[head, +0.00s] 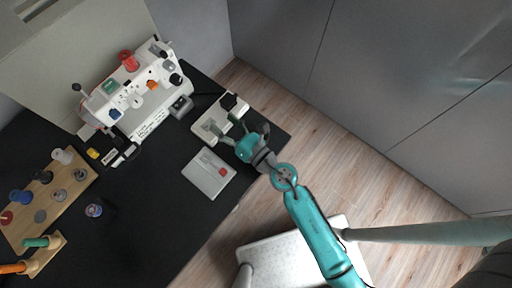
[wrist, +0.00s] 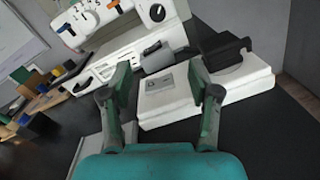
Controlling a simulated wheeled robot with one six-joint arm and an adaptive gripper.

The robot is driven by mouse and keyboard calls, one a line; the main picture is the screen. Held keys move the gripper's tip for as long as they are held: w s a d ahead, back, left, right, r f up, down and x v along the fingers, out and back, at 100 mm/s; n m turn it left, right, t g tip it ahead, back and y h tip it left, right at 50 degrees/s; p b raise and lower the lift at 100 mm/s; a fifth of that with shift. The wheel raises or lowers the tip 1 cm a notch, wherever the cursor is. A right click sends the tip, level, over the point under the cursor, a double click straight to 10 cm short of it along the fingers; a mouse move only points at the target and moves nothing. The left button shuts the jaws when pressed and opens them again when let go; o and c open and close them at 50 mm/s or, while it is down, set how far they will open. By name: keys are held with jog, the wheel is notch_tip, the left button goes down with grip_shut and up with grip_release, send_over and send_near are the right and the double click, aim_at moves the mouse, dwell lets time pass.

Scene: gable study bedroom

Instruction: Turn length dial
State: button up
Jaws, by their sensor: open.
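A white sewing machine (head: 150,108) stands at the back of the black table, tilted in the head view. Its face carries several small controls, among them a black knob (head: 175,79), a grey knob (head: 168,66) and an orange part (head: 152,85). In the wrist view a round black-and-white dial (wrist: 157,13) shows on its right end and a white dial (wrist: 88,19) further left. I cannot read which is the length dial. My gripper (head: 226,124) is open and empty, over the white block at the table's right side, apart from the machine. It also shows in the wrist view (wrist: 159,76).
A white block (head: 207,126) with a black plug-like piece (head: 228,102) lies under my gripper. A small grey box (head: 181,106) stands beside the machine. A flat grey pad (head: 207,180) lies in front. A wooden board (head: 47,205) with spools is left. Grey cabinets stand right.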

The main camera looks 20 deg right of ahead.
jog(key=s+d+m, duration=0.1)
jog(key=s+m, duration=0.2)
jog(key=s+d+m+h, duration=0.1)
jog(key=s+d+m, duration=0.1)
jog(key=s+m, duration=0.1)
jog(key=s+d+m, duration=0.2)
jog(key=s+m, duration=0.1)
jog(key=shift+s+d+f+t+h, duration=0.1)
jog(key=shift+s+t+h, duration=0.2)
jog(key=shift+t, duration=0.1)
jog(key=shift+s+d+m, duration=0.35)
jog(key=shift+s+m, duration=0.25)
jog(key=shift+m, duration=0.3)
jog(key=shift+s+d, duration=0.1)
jog(key=shift+s, duration=0.05)
jog(key=s+d+r+m+h, duration=0.2)
jog(key=s+d+m, duration=0.1)
jog(key=s+m, duration=0.4)
jog(key=s+d+r+m+g+h, duration=0.1)
jog(key=s+d+r+m+h, duration=0.1)
jog(key=s+m, duration=0.5)
jog(key=s+d+r+m+h, duration=0.2)
jog(key=s+d+m, duration=0.3)
jog(key=m, duration=0.7)
jog(key=s+h, duration=0.1)
jog(key=s, duration=0.1)
jog(key=shift+s+d+r+m+g, duration=0.2)
jog(key=shift+s+d+m+g, duration=0.1)
jog(key=shift+m+g, duration=0.1)
